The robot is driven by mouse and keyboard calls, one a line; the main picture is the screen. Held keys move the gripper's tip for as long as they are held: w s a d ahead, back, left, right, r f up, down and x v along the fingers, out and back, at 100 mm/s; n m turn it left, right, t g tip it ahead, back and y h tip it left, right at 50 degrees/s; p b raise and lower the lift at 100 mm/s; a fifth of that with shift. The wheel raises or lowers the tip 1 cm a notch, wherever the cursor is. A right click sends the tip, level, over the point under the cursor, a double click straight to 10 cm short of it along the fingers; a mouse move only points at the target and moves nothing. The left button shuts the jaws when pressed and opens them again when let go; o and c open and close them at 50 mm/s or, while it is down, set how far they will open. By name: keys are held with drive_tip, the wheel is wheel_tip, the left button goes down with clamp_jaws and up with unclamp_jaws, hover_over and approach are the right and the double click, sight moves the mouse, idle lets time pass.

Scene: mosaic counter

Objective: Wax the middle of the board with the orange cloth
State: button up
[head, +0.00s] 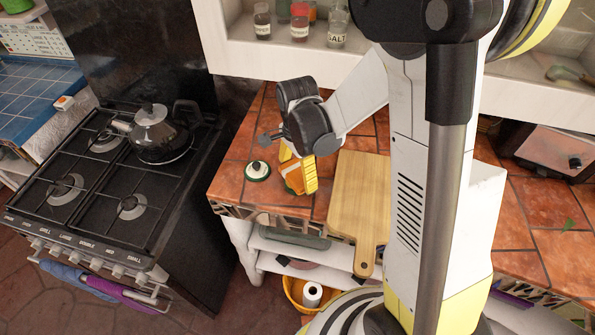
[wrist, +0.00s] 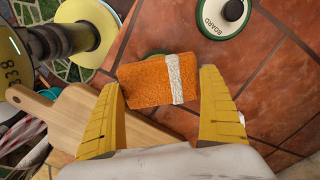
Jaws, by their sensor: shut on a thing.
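The wooden board (head: 357,190) with a handle lies on the tiled counter, right of my gripper in the head view; it also shows at the lower left of the wrist view (wrist: 75,120). My gripper (head: 300,173) points down over the counter, left of the board. In the wrist view the orange cloth (wrist: 147,83) with a white stripe is between my yellow fingers (wrist: 161,80), which are shut on it. The cloth also shows in the head view (head: 293,179). A green-edged thing (wrist: 154,54) is mostly hidden behind the cloth.
A round white-and-green tin (head: 257,171) stands left of my gripper; its lid (wrist: 222,12) reads BOARD in the wrist view. The stove (head: 110,190) with a kettle (head: 157,130) is across a gap on the left. Labelled jars (head: 300,22) stand on the shelf above.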

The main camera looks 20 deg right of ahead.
sight(298, 172)
drive_tip(key=shift+f+b, duration=0.55)
drive_tip(key=shift+b, duration=0.05)
idle(1.1)
drive_tip(key=shift+r, duration=0.1)
idle(0.3)
drive_tip(key=shift+r, duration=0.2)
drive_tip(key=shift+c, duration=0.6)
drive_tip(key=shift+r+p, duration=2.5)
drive_tip(key=shift+r, duration=0.8)
drive_tip(key=shift+f, duration=0.1)
